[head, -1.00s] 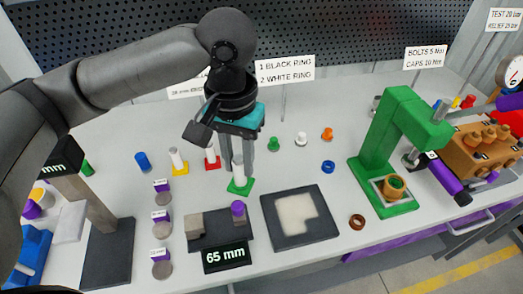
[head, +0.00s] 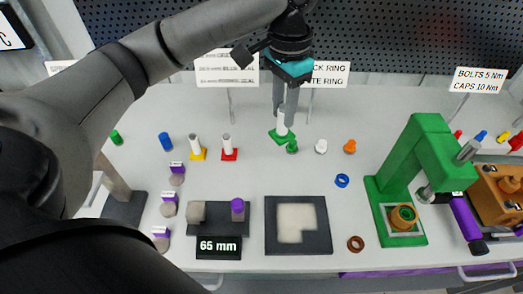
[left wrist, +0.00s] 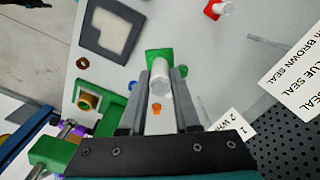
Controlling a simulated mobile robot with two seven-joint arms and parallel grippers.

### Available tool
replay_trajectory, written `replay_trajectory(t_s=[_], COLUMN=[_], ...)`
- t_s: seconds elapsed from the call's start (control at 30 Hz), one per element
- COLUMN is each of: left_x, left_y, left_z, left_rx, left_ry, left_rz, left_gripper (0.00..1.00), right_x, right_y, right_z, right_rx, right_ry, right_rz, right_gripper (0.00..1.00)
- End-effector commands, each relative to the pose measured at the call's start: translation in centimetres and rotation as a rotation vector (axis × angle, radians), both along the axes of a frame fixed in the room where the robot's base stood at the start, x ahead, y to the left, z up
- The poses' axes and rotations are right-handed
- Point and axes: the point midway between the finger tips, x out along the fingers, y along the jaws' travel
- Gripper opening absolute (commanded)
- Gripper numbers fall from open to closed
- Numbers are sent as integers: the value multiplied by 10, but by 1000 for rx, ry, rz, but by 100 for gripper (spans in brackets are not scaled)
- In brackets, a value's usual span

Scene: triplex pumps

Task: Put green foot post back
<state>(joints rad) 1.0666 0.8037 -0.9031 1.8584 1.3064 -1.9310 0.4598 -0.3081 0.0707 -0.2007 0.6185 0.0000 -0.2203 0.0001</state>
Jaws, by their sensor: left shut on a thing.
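The green foot post (head: 282,126) is a white cylinder on a square green foot. My left gripper (head: 286,103) is shut on its upper part from above, with the post roughly upright. In the left wrist view, the green foot post (left wrist: 160,80) lies between the two grey fingers (left wrist: 159,95), its green foot showing beyond them. In the head view its foot appears just behind a small green plug; I cannot tell how high it is above the table. The yellow foot post (head: 197,149) and red foot post (head: 228,148) stand to its left. My right gripper is not in view.
A green plug (head: 292,146), white plug (head: 320,146) and orange plug (head: 350,146) stand close by. Signs on thin stands, including a ring sign (head: 331,74), are behind. A green press (head: 405,180) is right; a dark framed tray (head: 325,226) is in front.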

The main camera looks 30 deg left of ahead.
Motion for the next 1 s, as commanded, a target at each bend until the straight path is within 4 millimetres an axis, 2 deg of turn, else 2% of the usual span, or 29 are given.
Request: replay_trajectory(t_s=[0.03, 0.33, 0.53, 0.73, 0.87, 1.0], left_x=[6, 34, 43, 46, 46, 46], left_y=[6, 44, 67, 79, 82, 82], left_z=[6, 23, 29, 30, 17, -18], left_rx=[-1, -2, 0, 0, -1, 0], left_ry=[2, 2, 2, 1, 3, 6], left_rz=[-40, -322, -484, -573, -591, -591], left_gripper=[0, 0, 0, 0, 0, 0], right_x=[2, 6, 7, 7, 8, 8], right_y=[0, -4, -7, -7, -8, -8], right_z=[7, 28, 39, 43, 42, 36], right_rx=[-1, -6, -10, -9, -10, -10], right_ry=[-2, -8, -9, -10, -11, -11], right_rz=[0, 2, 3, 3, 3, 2], right_gripper=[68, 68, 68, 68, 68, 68])
